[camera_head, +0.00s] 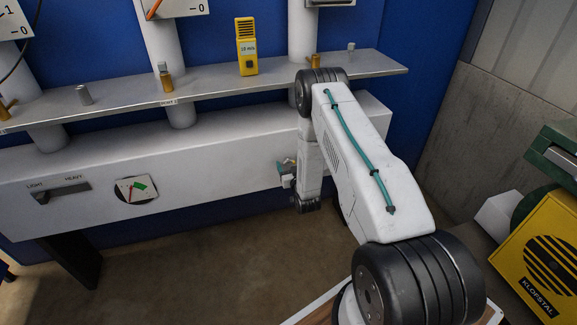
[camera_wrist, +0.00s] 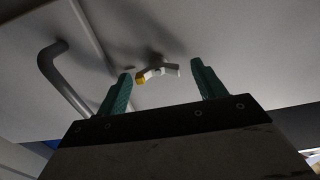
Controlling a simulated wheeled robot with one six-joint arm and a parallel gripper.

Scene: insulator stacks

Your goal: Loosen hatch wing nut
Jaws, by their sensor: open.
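The wing nut (camera_wrist: 156,73) shows in the wrist view as a small pale winged piece with a yellow end at its left. It sits on a light grey surface, which I take to be the hatch (camera_wrist: 222,40). My gripper (camera_wrist: 161,71) is open, with its two teal fingers on either side of the wing nut and clear gaps to both. Whether the fingertips reach as deep as the nut is hard to tell. In the head view my gripper (camera_head: 286,172) is at the front of the white cabinet (camera_head: 225,155), partly hidden by my arm; the nut cannot be made out there.
A bent grey handle (camera_wrist: 62,82) stands out from the surface left of the fingers. Above the cabinet is a metal shelf (camera_head: 215,88) with a yellow meter (camera_head: 246,47). A lever plate (camera_head: 60,192) and round dial (camera_head: 135,189) are leftward. A yellow machine (camera_head: 545,255) stands right.

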